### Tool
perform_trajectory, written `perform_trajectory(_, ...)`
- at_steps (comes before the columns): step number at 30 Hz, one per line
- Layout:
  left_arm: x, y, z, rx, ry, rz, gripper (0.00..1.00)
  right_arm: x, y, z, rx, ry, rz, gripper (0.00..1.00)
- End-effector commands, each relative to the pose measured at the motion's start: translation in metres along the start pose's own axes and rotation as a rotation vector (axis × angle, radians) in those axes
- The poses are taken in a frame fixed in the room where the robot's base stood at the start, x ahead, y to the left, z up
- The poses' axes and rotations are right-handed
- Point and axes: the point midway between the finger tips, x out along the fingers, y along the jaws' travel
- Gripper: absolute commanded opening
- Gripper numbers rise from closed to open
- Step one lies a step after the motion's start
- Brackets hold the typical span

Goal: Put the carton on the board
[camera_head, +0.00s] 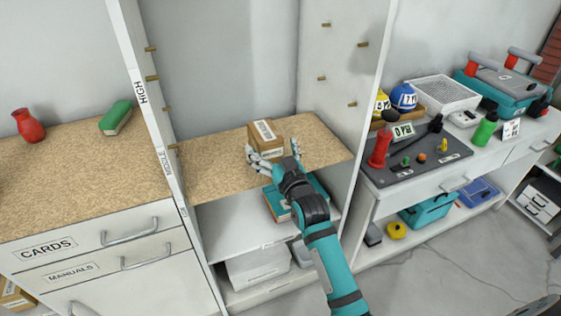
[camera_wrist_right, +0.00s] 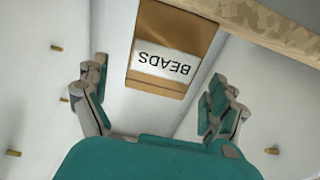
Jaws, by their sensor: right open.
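A small brown carton (camera_head: 266,136) with a white label sits on the speckled tan board (camera_head: 210,172) in the middle bay of the shelving. In the right wrist view the carton (camera_wrist_right: 181,32) shows a label reading BEADS, upside down, and the edge of the board (camera_wrist_right: 285,30) is at the top right. My right gripper (camera_head: 273,154) is at the front of the carton with its fingers spread. In the wrist view the open fingers (camera_wrist_right: 158,95) stand apart on both sides of the carton, with gaps to it. My left gripper is not in view.
A teal item (camera_head: 277,203) lies on the white shelf below the board, partly hidden by my arm. Upright panels border the bay left and right, with small pegs (camera_head: 322,78). The board is clear left of the carton.

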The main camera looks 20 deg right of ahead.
Motion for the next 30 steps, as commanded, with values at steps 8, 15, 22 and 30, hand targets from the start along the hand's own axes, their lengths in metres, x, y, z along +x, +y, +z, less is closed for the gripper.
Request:
perform_trajectory(8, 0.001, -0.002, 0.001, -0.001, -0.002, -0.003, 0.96, -0.054, 0.000, 0.001, 0.000, -0.001, -0.001, 0.95)
perform_trajectory(15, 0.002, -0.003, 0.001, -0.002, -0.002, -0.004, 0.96, -0.070, 0.000, -0.001, 0.000, 0.000, -0.001, 0.95)
perform_trajectory(22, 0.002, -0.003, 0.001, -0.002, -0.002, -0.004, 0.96, -0.070, -0.001, 0.003, 0.000, -0.006, -0.002, 0.95)
perform_trajectory(30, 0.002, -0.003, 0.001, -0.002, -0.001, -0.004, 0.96, -0.076, -0.015, 0.147, -0.012, -0.270, -0.039, 0.95)
